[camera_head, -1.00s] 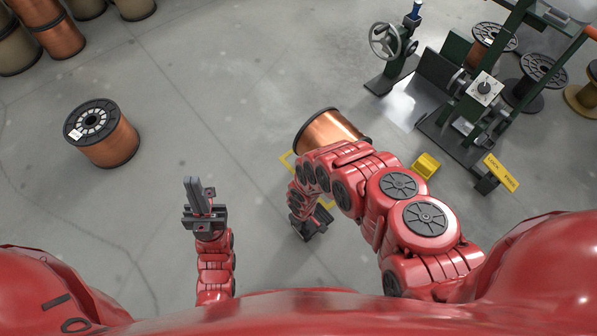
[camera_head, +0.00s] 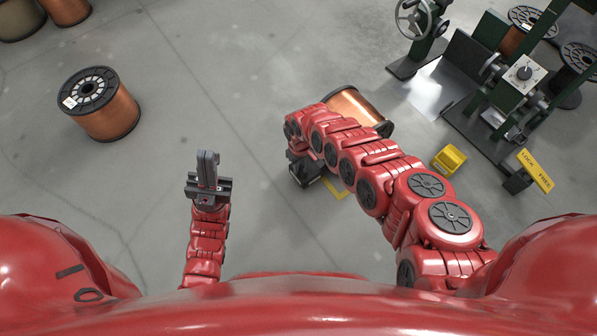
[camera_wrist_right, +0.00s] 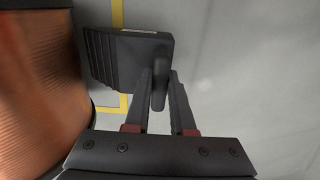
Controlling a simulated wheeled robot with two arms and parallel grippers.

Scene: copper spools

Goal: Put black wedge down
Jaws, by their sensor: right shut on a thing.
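The black wedge (camera_wrist_right: 122,58) is ribbed on its left side and shows in the right wrist view, beside the copper spool. My right gripper (camera_wrist_right: 160,88) is shut on the wedge's upright handle. I cannot tell whether the wedge touches the floor. In the head view my right gripper (camera_head: 304,172) is low, left of the copper spool (camera_head: 356,106), and my arm hides part of that spool. My left gripper (camera_head: 208,160) is empty, with its fingers together, away from the wedge.
Yellow floor marking (camera_head: 338,190) runs near the spool and also under the wedge (camera_wrist_right: 118,12). A yellow wedge-like block (camera_head: 448,158) lies right of my right arm. A green machine (camera_head: 490,95) stands at upper right. Another copper spool (camera_head: 112,115) stands at left. Floor between is clear.

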